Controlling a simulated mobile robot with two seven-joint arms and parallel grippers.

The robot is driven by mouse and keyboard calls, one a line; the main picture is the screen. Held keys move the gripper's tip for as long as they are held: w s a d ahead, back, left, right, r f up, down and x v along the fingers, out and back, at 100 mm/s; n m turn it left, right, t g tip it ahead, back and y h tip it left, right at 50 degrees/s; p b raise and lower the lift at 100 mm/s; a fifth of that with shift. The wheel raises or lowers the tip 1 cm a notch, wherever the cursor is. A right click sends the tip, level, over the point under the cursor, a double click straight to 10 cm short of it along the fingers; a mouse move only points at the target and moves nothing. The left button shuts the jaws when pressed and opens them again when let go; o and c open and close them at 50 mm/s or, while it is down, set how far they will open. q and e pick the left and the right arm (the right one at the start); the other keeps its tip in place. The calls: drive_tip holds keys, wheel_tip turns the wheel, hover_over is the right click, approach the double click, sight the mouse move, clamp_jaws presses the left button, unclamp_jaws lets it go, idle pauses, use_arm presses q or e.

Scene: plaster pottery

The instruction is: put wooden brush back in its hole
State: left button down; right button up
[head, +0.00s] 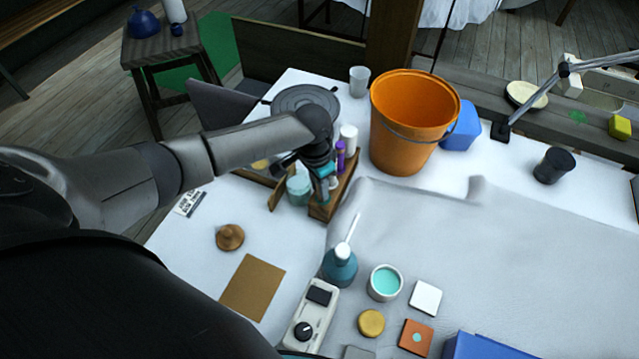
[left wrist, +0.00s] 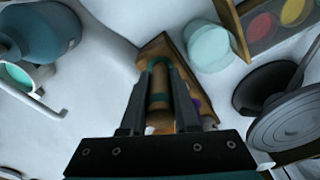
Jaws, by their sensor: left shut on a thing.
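My left gripper (head: 324,188) is over the small wooden rack (head: 345,187) in the head view. It is shut on the wooden brush, whose tan handle (left wrist: 160,90) shows between the fingers in the left wrist view (left wrist: 160,70). The handle lies over the near end of the rack (left wrist: 153,48). The fingers hide much of the brush and the holes below it, so I cannot tell whether the brush is in a hole. A purple item (head: 340,157) and a white one (head: 349,138) stand at the rack's far end. My right gripper is not in view.
A pale teal jar (head: 299,189) stands close left of the rack. An orange bucket (head: 405,125) stands to its right, with a round grey turntable (head: 305,99) behind. A blue bottle with a nozzle (head: 340,266) stands in front. The cloth to the right has free room.

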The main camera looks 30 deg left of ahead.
use_arm(q)
drive_tip(key=shift+f, duration=0.45)
idle(0.4)
drive_tip(key=c, duration=0.6)
unclamp_jaws()
drive_tip(key=shift+r, duration=0.1)
drive_tip(key=r+p, duration=0.1)
drive_tip(key=r, duration=0.9)
drive_tip(key=s+r+p, duration=0.1)
drive_tip(key=r, duration=0.4)
drive_tip(key=shift+a+p, duration=0.3)
drive_tip(key=shift+p, duration=0.05)
